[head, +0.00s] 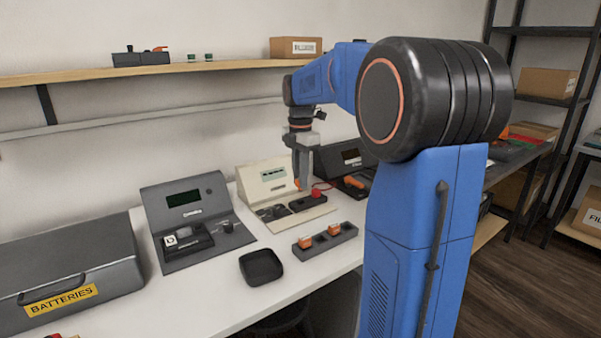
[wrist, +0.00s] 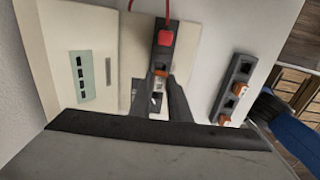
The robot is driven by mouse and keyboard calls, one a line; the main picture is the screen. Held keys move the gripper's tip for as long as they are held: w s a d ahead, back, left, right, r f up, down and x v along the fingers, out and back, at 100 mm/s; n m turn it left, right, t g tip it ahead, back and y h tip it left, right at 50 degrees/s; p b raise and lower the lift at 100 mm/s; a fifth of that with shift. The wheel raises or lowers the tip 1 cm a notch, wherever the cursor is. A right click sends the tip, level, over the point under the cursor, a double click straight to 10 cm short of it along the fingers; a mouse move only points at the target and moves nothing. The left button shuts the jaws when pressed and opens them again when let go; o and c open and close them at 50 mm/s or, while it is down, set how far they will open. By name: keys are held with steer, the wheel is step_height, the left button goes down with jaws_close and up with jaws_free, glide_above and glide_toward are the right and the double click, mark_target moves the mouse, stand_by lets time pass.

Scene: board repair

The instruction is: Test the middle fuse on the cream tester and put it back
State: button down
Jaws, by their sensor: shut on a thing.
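The cream tester (head: 282,172) stands at the back of the bench with a dark socket block (head: 318,200) and a red button (head: 316,192) in front; the wrist view shows the red button (wrist: 166,38) too. My gripper (head: 300,186) points down over the tester's front, shut on an orange fuse (wrist: 160,73). The fuse is at or just above the dark block; contact is not clear. A grey fuse holder (head: 347,234) lies to the front right, with one orange fuse (head: 305,241) and another orange fuse (head: 334,229); a dark empty slot (wrist: 231,103) shows between them.
A grey tester (head: 205,192) stands left and another dark tester (head: 352,157) behind right. A black tray (head: 261,267) lies in front. A battery case (head: 75,265) fills the left end. A red lead (wrist: 130,5) runs by the socket block.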

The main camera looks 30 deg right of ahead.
steer(key=shift+f, duration=1.7)
steer(key=shift+f, duration=0.95)
stand_by(2.0)
steer(key=c, duration=1.3)
jaws_free()
steer(key=shift+r, duration=1.55)
steer(key=shift+r, duration=2.95)
